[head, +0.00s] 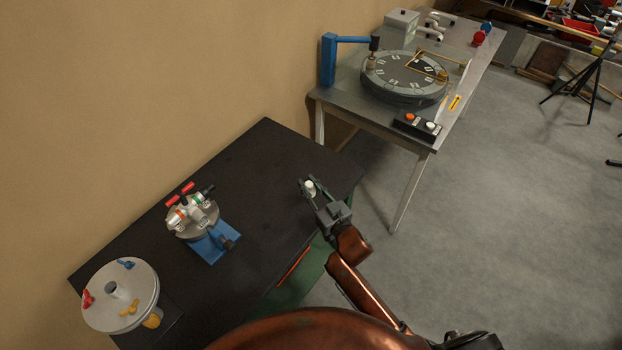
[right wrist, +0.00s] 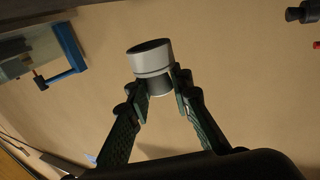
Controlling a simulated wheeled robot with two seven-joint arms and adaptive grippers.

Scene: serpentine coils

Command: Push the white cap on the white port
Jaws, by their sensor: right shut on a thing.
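My right gripper (head: 312,190) is above the right part of the black table. It is shut on the white cap (head: 309,186), a small pale cylinder. In the right wrist view the cap (right wrist: 152,58) sits between the two fingertips (right wrist: 161,88), with its dark end face up in the picture. A round grey device (head: 180,225) on a blue stand (head: 212,243) is left of the gripper, well apart from it. Pale stubs with coloured rings (head: 196,198) stick out of it. Which stub is the white port is too small to tell. My left gripper is not in view.
A grey disc (head: 140,308) with red, blue and yellow winged parts stands at the table's left end. The black table (head: 262,190) is bare between the device and my right gripper. A second table (head: 437,122) with a dial stands behind.

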